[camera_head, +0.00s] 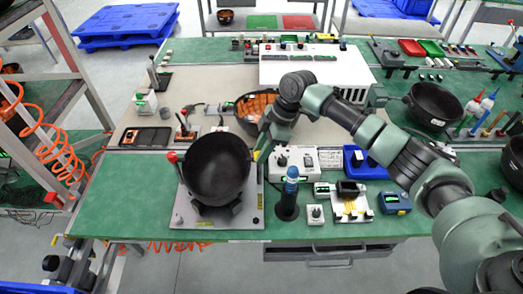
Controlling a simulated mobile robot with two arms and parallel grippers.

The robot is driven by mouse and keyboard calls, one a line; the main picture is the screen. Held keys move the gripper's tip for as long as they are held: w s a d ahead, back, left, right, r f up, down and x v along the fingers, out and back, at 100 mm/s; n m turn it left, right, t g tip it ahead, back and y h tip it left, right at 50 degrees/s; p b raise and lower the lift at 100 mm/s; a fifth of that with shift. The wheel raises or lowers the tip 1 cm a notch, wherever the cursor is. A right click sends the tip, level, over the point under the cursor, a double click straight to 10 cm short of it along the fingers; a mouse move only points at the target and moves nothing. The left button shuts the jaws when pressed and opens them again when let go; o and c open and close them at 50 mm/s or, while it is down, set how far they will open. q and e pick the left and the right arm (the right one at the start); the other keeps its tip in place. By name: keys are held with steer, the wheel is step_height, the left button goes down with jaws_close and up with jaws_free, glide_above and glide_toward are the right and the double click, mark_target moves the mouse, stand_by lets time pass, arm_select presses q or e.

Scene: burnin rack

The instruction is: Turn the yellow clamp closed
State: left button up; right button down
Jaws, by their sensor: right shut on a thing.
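A black bowl-shaped part (217,166) sits in a fixture on a light grey plate (250,215) at the front of the green bench. A small patch of yellow, apparently the yellow clamp (256,155), shows at the right edge of the bowl. My right gripper (263,148) reaches in from the right and is shut on the clamp there. The arm and fingers hide most of the clamp, so its exact angle is unclear. A red-knobbed lever (173,158) stands at the bowl's left side. My left gripper is not in view.
Right of the plate stand a blue-capped black cylinder (289,190), a white box with knobs (297,160) and small devices. Behind are a black bowl with orange contents (256,108) and a white cabinet (315,64). The bench's front left corner (115,205) is clear.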

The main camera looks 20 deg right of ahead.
steer(key=shift+w+r, duration=0.1)
steer(key=c, duration=1.1)
jaws_free()
steer(key=shift+c, duration=0.2)
steer(key=shift+d, duration=0.1)
steer(key=shift+d+r, duration=0.15)
steer(key=shift+r, duration=0.2)
steer(key=b+v, duration=0.2)
steer(key=v, duration=0.5)
